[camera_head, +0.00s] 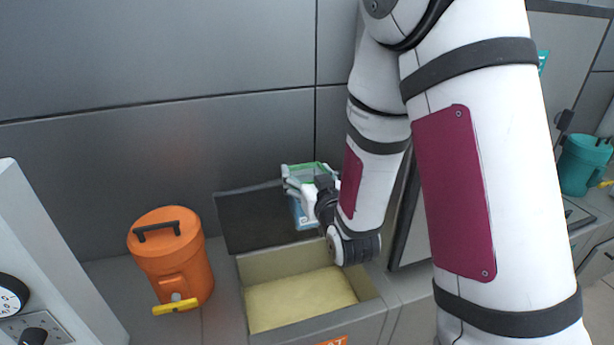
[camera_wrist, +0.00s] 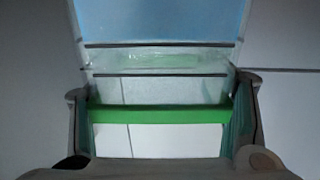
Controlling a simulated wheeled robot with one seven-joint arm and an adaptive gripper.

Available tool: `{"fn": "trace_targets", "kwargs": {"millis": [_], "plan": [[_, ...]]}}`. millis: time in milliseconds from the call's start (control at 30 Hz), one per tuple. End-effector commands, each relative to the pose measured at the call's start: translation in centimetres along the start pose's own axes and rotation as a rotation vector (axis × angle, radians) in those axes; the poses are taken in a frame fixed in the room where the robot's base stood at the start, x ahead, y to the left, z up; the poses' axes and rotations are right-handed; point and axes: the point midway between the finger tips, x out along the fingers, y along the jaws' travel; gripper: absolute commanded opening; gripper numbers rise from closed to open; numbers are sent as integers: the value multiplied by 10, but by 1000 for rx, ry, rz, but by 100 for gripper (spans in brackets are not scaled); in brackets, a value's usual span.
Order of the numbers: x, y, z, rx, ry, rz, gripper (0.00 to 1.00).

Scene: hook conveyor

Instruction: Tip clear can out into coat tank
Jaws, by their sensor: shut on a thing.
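The clear can (camera_head: 304,214) is a see-through box with a green band and blue contents. In the head view it is held above the back edge of the tank, in front of the raised lid, green end up and blue part low. In the wrist view the can (camera_wrist: 160,68) fills the middle, its green band between the fingers. My gripper (camera_head: 310,185) is shut on it; its fingers (camera_wrist: 162,97) press on both sides. The coat tank (camera_head: 374,311) stands open below, with pale yellow contents. Its orange label is partly cut off, with only "AT" showing.
The tank's dark lid (camera_head: 250,225) is open behind it. An orange drum (camera_head: 172,262) with a yellow tap stands left of the tank. A teal drum (camera_head: 584,165) stands far right. A grey wall is close behind.

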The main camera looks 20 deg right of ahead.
Motion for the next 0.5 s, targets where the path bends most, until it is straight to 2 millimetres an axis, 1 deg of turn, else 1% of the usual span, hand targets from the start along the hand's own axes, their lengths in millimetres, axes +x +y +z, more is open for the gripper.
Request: {"fn": "trace_targets", "kwargs": {"millis": [67, 500], "plan": [[2, 0, 0, 0, -35, 0, 8], [8, 0, 19, 0, -281, 2, 8]]}}
